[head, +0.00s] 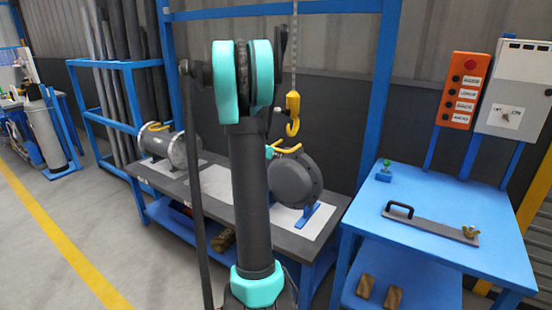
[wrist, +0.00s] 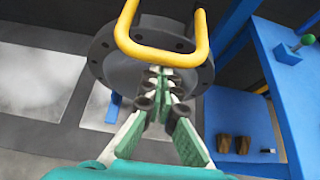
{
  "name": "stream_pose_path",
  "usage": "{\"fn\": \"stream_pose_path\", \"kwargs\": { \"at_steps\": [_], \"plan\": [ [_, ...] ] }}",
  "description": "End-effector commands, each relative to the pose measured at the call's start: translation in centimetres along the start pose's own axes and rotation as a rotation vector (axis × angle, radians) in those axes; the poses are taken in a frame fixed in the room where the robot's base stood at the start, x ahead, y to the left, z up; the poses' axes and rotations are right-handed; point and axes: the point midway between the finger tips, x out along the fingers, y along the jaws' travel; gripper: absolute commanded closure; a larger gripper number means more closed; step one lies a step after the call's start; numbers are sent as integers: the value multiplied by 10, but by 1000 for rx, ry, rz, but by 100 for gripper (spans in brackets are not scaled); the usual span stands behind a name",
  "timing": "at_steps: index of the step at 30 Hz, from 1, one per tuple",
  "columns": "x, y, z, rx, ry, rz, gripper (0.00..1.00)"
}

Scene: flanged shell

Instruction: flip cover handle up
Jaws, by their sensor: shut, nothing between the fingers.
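The cover (head: 297,178) is a dark round flanged disc with bolt holes, standing on a blue support on the bench. Its yellow U-shaped handle (head: 287,149) sticks out near the top. In the wrist view the handle (wrist: 160,58) crosses the upper middle in front of the dark cover (wrist: 97,62). My gripper (wrist: 168,72) is shut and empty, its fingertips just below the handle's crossbar in the picture. I cannot tell whether they touch the handle or the cover. In the head view my arm hides most of the gripper.
A grey flanged shell (head: 160,147) with a yellow handle stands at the bench's left. A yellow hook (head: 293,112) hangs above the cover. A blue table (head: 440,215) at right carries a grey bar with a black handle. The bench (head: 215,187) is clear between shell and cover.

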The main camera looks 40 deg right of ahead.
Motion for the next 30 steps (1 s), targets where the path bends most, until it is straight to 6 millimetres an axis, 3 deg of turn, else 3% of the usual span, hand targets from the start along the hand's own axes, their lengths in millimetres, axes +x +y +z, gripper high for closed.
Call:
{"fn": "stream_pose_path", "kwargs": {
  "at_steps": [22, 30],
  "plan": [
    [-8, 0, 12, 1, 97, 0, 100],
    [-15, -1, 31, 2, 225, -1, 100]
  ]
}}
